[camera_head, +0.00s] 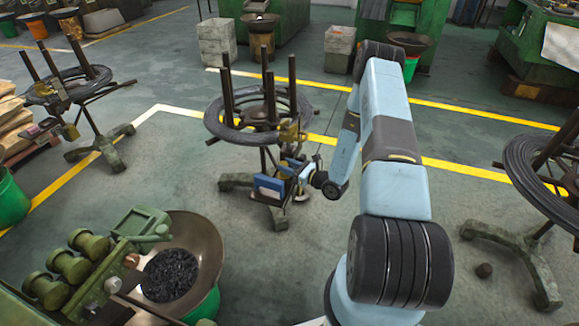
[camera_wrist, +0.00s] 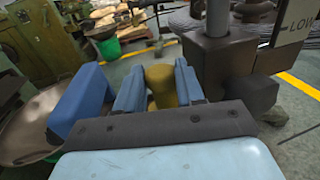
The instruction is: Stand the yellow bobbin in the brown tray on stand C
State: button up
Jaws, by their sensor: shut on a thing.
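The yellow bobbin (camera_wrist: 162,88) is between the two blue fingers of my gripper (camera_wrist: 160,80) in the wrist view. My gripper is shut on it, and the fingers hide its sides. In the head view my gripper (camera_head: 291,170) is low beside the middle stand (camera_head: 258,108), below its wire coil; the bobbin cannot be made out there. No letter is legible on any stand, so I cannot tell which is stand C. I cannot pick out the brown tray with certainty. A dark brown block and post (camera_wrist: 215,55) stand close to the right of the fingers.
A blue block (camera_wrist: 82,100) is close left of the fingers. A sign reading "LOW" (camera_wrist: 296,18) hangs at upper right. A machine with a brown pan (camera_head: 205,245) is at lower left in the head view. Other coil stands (camera_head: 75,85) flank the floor.

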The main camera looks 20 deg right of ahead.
jog(key=shift+f, duration=0.3)
jog(key=o, duration=0.8)
jog(key=shift+r, duration=0.1)
jog(key=shift+r, duration=0.2)
jog(key=v, duration=1.2)
jog(key=s+a+r+n+g, duration=0.2)
jog(key=a+r+n+g, duration=0.3)
jog(key=r, duration=0.5)
jog(key=s+a+r+n+g+y, duration=0.1)
jog(key=s+a+r+n+g, duration=0.25)
jog(key=r+n, duration=0.45)
jog(key=s+a+r+n+g, duration=0.2)
jog(key=a+r+n+g, duration=0.3)
jog(key=r, duration=0.6)
jog(key=s+d+r+n+t+h, duration=0.1)
jog(key=s+r+n+h, duration=0.2)
jog(key=s+r, duration=0.3)
jog(key=s+d+r+n+t+h, duration=0.2)
jog(key=s+r+n+h, duration=0.1)
jog(key=s+r+h, duration=0.2)
jog(key=s+d+r+n+t+h, duration=0.2)
jog(key=s+r+n+h, duration=0.2)
jog(key=s+r, duration=0.4)
jog(key=shift+s+d+r+h, duration=0.1)
jog(key=shift+s+r+h, duration=0.1)
jog(key=shift+r, duration=0.35)
jog(key=shift+s+d+r+h, duration=0.1)
jog(key=shift+s+r, duration=0.1)
jog(key=shift+r, duration=0.3)
